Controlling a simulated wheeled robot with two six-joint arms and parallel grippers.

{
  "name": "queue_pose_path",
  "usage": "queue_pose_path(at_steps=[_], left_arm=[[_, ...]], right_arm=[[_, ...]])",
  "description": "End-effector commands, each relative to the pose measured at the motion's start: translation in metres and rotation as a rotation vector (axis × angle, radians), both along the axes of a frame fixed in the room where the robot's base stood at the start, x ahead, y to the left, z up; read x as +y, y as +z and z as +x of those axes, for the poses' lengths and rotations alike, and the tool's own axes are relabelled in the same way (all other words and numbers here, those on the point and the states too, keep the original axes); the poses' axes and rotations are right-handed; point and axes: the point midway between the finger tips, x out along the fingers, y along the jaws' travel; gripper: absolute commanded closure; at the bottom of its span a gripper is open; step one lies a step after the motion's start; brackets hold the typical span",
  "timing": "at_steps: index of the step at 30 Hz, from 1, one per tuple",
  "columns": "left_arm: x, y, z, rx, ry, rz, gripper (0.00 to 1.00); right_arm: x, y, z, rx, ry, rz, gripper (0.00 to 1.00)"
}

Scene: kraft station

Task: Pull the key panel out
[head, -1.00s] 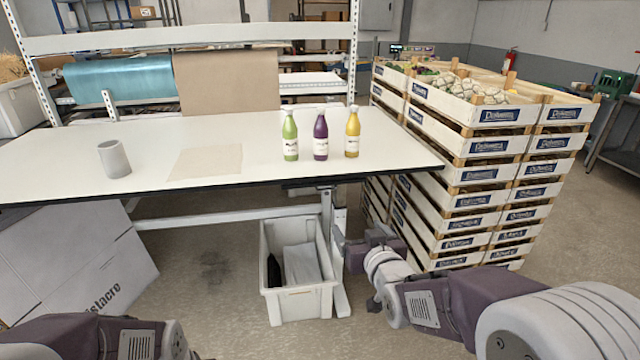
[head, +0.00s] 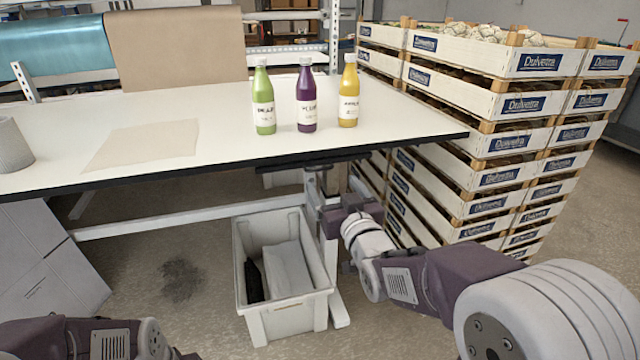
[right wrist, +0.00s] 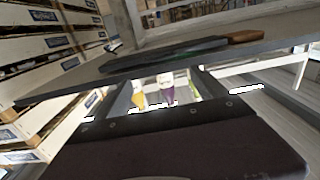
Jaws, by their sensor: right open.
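A thin dark panel (head: 292,174), which looks like the key panel, lies under the front edge of the white table (head: 215,160). In the right wrist view, which is upside down, a dark flat slab (right wrist: 165,56) with a brown piece at one end lies against the table's underside. My right gripper (head: 327,196) is open and empty, close below and in front of the table edge, right of the panel. It also shows in the right wrist view (right wrist: 163,84). My left gripper is out of view; only my left arm shows at the bottom left.
Green (head: 263,100), purple (head: 306,98) and yellow (head: 348,93) bottles stand near the table's front edge. A grey cup (head: 12,146) is at the left. A white bin (head: 284,312) stands below. Stacked crates (head: 490,145) stand close at the right.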

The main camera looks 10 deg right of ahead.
Motion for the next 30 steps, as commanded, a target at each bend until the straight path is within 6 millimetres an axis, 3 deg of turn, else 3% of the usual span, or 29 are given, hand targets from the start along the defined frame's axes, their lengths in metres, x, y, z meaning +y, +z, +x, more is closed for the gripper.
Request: queue_pose_path(at_steps=[3, 9, 21, 30], left_arm=[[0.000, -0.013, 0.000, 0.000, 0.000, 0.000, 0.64], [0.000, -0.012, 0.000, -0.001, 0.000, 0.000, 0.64], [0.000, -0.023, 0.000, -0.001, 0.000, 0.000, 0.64], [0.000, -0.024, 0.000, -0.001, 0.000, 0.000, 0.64]], right_arm=[[0.000, -0.013, 0.000, -0.001, -0.001, 0.000, 0.18], [0.000, -0.012, 0.003, 0.000, -0.001, 0.000, 0.18], [0.002, -0.013, 0.077, 0.000, -0.001, 0.000, 0.18], [0.003, -0.012, 0.091, 0.001, -0.001, 0.000, 0.18]])
